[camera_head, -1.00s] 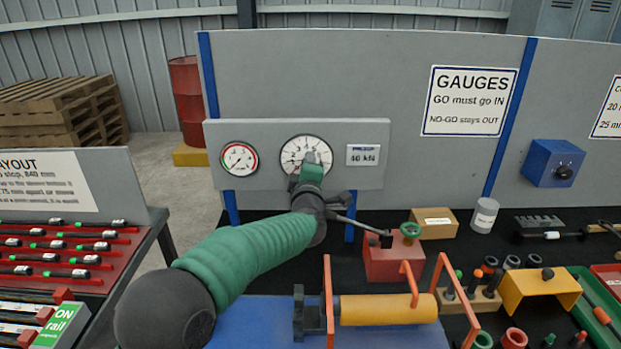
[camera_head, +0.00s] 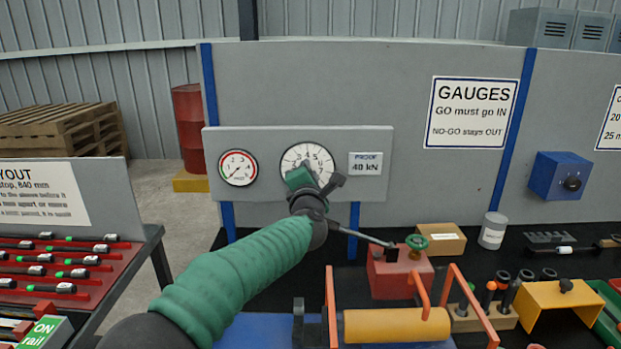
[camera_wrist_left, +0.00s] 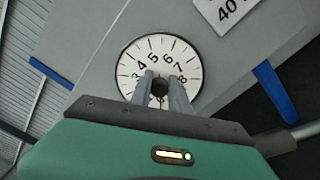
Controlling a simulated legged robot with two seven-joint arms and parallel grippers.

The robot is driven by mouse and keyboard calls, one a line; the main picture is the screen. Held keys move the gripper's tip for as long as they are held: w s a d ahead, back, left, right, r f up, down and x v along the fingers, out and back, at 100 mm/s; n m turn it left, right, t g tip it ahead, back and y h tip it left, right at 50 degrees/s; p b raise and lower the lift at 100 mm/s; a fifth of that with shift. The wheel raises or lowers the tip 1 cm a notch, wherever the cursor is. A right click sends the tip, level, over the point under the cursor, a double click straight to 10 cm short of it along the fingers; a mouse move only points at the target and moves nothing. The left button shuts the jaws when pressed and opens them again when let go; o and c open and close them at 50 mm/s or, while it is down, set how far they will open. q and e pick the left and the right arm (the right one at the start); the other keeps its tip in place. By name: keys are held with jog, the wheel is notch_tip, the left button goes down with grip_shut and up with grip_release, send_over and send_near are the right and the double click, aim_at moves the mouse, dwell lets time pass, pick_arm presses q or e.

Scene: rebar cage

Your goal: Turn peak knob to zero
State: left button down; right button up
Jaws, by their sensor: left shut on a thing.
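The larger white dial gauge (camera_head: 320,155) is on the grey panel, left of the "PROOF 40 kN" label. In the left wrist view the dial (camera_wrist_left: 130,70) fills the middle, with numbers around its rim. The dark peak knob (camera_wrist_left: 160,87) is at its centre. My left gripper (camera_wrist_left: 161,88) is shut on the knob, one finger on each side. In the head view the left gripper (camera_head: 308,170) covers the dial's lower part, so the knob and any needle are hidden there. My right gripper is in neither view.
A smaller red-rimmed gauge (camera_head: 238,168) is to the left on the same panel (camera_head: 270,190). Below is a red block with a green handwheel (camera_head: 416,242) and a yellow cylinder (camera_head: 396,326) between orange bars. A blue box (camera_head: 558,175) is at the right.

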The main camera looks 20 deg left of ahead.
pick_arm(q)
jog(key=shift+f, duration=0.5)
jog(key=c, duration=1.6)
grip_release()
jog(key=o, duration=0.4)
jog(key=shift+a+r, duration=0.1)
jog(key=shift+a, duration=0.05)
jog(key=shift+c, duration=0.2)
jog(key=shift+r, duration=0.1)
jog(key=shift+s, duration=0.3)
jog(key=b+v, duration=0.2)
jog(key=v, duration=1.4)
